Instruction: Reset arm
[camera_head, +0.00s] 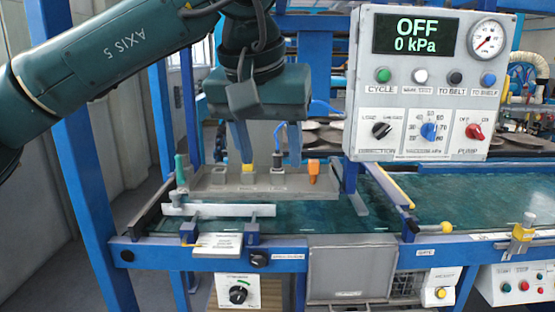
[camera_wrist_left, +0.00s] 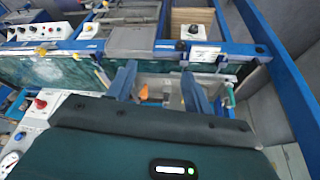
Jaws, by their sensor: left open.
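My left arm comes in from the upper left, and its gripper (camera_head: 266,148) points down above the green belt. Its two blue fingers are apart, with nothing seen held between them. They hang at a grey metal holder (camera_head: 220,180) that carries a green-handled piece (camera_head: 180,168), a yellow-topped piece (camera_head: 247,168) and an orange piece (camera_head: 313,172). I cannot tell whether the fingers touch any of it. In the left wrist view the open gripper (camera_wrist_left: 158,88) faces the same holder, with the orange piece (camera_wrist_left: 144,92) between the fingers. My right gripper is not in view.
A control panel (camera_head: 430,85) reading OFF and 0 kPa stands close to the right of the gripper. A blue frame rail (camera_head: 200,255) runs along the front. The green belt (camera_head: 460,200) is clear to the right. Stacked plates (camera_head: 325,135) show behind.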

